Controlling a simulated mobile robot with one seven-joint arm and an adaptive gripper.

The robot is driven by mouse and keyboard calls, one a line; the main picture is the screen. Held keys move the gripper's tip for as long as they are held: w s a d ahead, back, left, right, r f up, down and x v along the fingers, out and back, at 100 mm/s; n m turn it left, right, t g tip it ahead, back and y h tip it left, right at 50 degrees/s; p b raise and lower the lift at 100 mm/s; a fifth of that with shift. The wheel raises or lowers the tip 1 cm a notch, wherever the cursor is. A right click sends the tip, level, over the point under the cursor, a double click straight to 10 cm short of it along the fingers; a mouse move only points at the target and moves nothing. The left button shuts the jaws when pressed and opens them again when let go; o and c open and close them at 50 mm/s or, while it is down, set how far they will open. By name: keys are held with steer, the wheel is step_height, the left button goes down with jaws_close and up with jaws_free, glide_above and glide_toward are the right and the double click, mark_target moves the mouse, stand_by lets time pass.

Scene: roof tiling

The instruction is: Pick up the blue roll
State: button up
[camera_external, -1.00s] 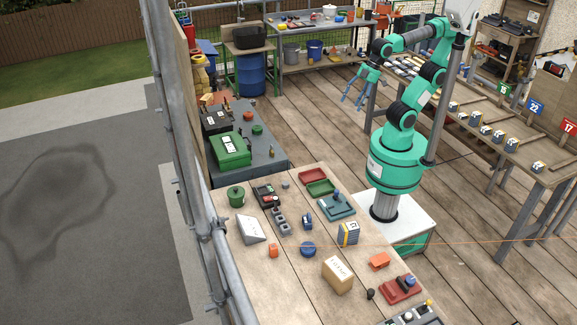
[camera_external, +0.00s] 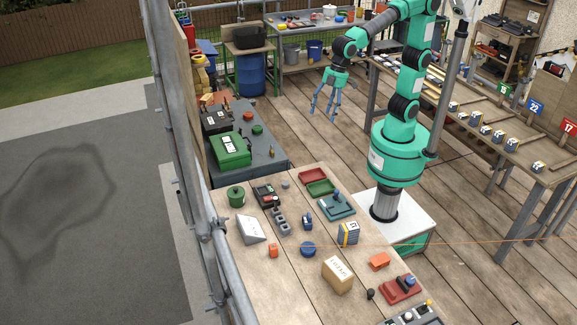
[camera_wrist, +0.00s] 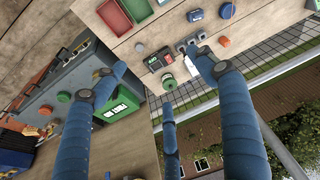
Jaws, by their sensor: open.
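The blue roll (camera_external: 308,248) lies on the wooden table, left of the striped box and right of a small orange block. It also shows at the top of the wrist view (camera_wrist: 227,11), right of a blue tool. My gripper (camera_external: 327,112) hangs in the air beyond the far end of the table, well away from the roll. Its blue fingers point down, spread apart and empty. In the wrist view my gripper (camera_wrist: 150,78) has its fingers spread, with the roll outside them.
Around the roll are the blue tool (camera_external: 307,221), orange block (camera_external: 273,251), striped box (camera_external: 349,233) and cardboard box (camera_external: 337,275). Red (camera_external: 313,176) and green (camera_external: 321,188) trays lie at the far end. A green case (camera_external: 230,150) sits on the grey table. Scaffold poles (camera_external: 203,225) run along the left.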

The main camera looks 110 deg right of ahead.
steer(key=w+a+f+n+g+p, duration=0.1)
steer(key=w+a+f+p, duration=0.15)
steer(key=w+a, duration=0.55)
steer(key=n+g+p, duration=0.2)
steer(key=n+p, duration=0.1)
steer(key=p, duration=0.4)
glide_above(308, 246)
step_height(308, 246, down, 26)
steer(key=shift+w+a+h, duration=0.1)
steer(key=shift+w+h, duration=0.1)
steer(key=shift+h, duration=0.2)
steer(key=shift+f, duration=0.1)
step_height(308, 246, down, 8)
steer(key=shift+f, duration=0.25)
